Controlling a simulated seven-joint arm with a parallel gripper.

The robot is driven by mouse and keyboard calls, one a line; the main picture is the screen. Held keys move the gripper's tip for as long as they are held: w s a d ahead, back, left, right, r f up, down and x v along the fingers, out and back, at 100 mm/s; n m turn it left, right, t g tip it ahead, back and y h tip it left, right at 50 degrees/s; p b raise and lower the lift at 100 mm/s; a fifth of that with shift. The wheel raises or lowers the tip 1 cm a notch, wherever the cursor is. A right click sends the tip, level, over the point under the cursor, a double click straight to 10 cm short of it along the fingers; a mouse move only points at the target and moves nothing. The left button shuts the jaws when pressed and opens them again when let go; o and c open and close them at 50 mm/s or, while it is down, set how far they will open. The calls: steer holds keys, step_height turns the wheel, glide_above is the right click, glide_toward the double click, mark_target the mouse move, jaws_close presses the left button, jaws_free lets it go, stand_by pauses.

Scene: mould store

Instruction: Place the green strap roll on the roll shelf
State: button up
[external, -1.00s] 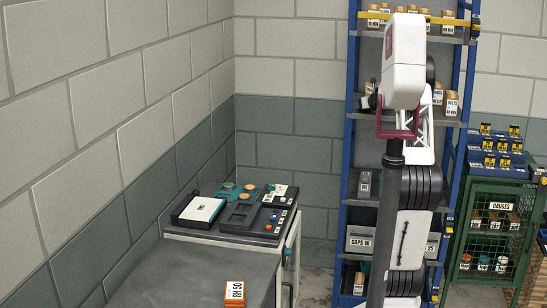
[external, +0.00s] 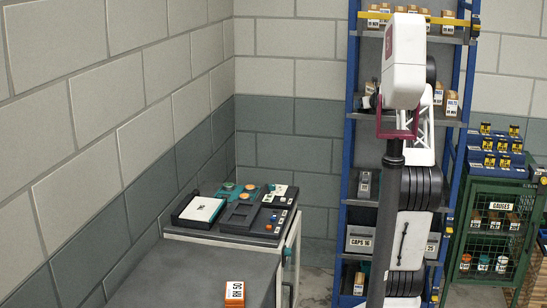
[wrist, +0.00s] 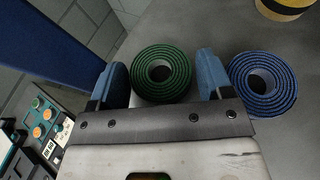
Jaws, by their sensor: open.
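The green strap roll (wrist: 174,73) shows end-on in the wrist view, a ribbed coil with a hollow centre on a grey surface. My gripper (wrist: 163,68) is open, with one blue finger on each side of the roll. The left finger is close to its side and the right finger is beside its other side; I cannot tell if either touches. In the external view my arm hides my gripper and the roll. A blue-framed rack (external: 354,126) with several grey shelves stands behind my arm; I cannot tell which is the roll shelf.
A blue strap roll (wrist: 263,84) sits just right of the right finger. A yellow and black roll (wrist: 281,9) is beyond it. A blue post (wrist: 40,38) is at the left in the wrist view. The bench (external: 180,272) holds devices and an orange box (external: 235,293).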

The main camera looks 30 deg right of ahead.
steer(key=v, duration=0.6)
steer(key=shift+s, duration=0.2)
steer(key=shift+r, duration=0.15)
steer(key=shift+a, duration=0.15)
stand_by(0.4)
steer(key=s+a+f+n+g+y, duration=0.15)
steer(key=s+a+n, duration=0.25)
steer(key=a+n, duration=0.55)
steer(key=s+a+n+g+y, duration=0.2)
steer(key=s+a+n, duration=0.2)
steer(key=a, duration=1)
steer(key=s+a+f+n+g+y, duration=0.15)
steer(key=s+a+n, duration=0.35)
steer(key=a, duration=0.6)
steer(key=s+a+f+n+g+h, duration=0.1)
steer(key=s+a+f+n+g, duration=0.1)
steer(key=s+n, duration=0.4)
steer(key=s+a+f+n+g, duration=0.2)
steer(key=s+a+f+n, duration=0.2)
steer(key=s, duration=0.6)
steer(key=s+a+f+n+g+h, duration=0.1)
steer(key=s+a+f+n, duration=0.2)
steer(key=s+a+n, duration=0.3)
steer(key=shift+s+n+g+h, duration=0.3)
steer(key=shift+s+n+g, duration=0.1)
steer(key=shift+s+n, duration=1.2)
